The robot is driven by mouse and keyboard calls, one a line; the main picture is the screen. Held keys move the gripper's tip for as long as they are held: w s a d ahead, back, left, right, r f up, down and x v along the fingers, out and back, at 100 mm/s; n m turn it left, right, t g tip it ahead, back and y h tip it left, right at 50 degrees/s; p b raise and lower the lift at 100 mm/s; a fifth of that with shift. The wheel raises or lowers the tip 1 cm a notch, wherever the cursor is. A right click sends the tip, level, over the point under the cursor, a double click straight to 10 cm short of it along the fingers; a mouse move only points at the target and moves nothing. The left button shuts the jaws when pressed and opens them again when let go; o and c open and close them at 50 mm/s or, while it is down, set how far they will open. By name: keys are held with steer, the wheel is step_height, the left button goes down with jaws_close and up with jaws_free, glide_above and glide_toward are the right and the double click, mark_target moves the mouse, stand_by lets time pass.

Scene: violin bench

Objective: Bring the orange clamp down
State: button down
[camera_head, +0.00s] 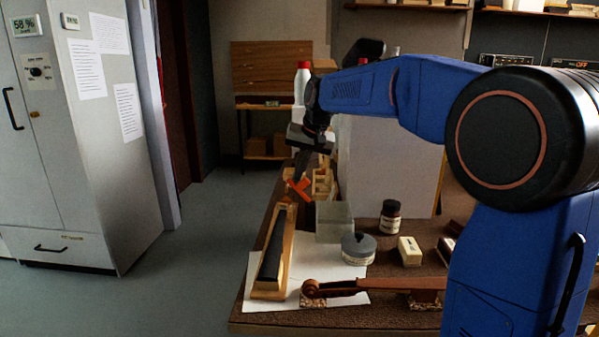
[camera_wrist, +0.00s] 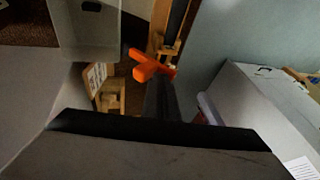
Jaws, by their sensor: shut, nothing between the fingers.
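The orange clamp (camera_head: 298,188) shows at the far end of a long wooden piece with a black strip (camera_head: 271,250), near the bench's left edge. It also shows in the wrist view (camera_wrist: 150,66), just beyond my finger tips. My gripper (camera_head: 301,172) points down over the bench, close above and behind the clamp in the head view. Its dark fingers are shut and empty; they also show in the wrist view (camera_wrist: 163,90). I cannot tell whether they touch the clamp. The fingers cover part of what lies beneath them.
A wooden rack (camera_head: 322,184) is beside my gripper. Open floor (camera_head: 205,235) lies left of the bench.

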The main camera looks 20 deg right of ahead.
steer(key=shift+w+a+f+h, duration=0.1)
steer(key=shift+a+h, duration=0.2)
steer(key=shift+a+f, duration=0.1)
steer(key=shift+a, duration=0.1)
steer(key=shift+w+a+f+g+h, duration=0.1)
steer(key=shift+w+a+g+h, duration=0.05)
steer(key=shift+a+g+h, duration=0.3)
steer(key=a+h, duration=0.1)
steer(key=a+f+h, duration=0.1)
steer(key=h, duration=0.1)
steer(key=shift+w+f+n+g, duration=0.25)
steer(key=shift+w+n, duration=0.15)
steer(key=h, duration=0.1)
steer(key=a+f+h, duration=0.1)
steer(key=f+g+h, duration=0.1)
steer(key=shift+w+a+f, duration=0.2)
steer(key=shift+w+a, duration=0.05)
steer(key=shift+a, duration=0.1)
steer(key=shift+w+a+f, duration=0.1)
steer(key=shift+a+f, duration=0.15)
steer(key=shift+f, duration=0.2)
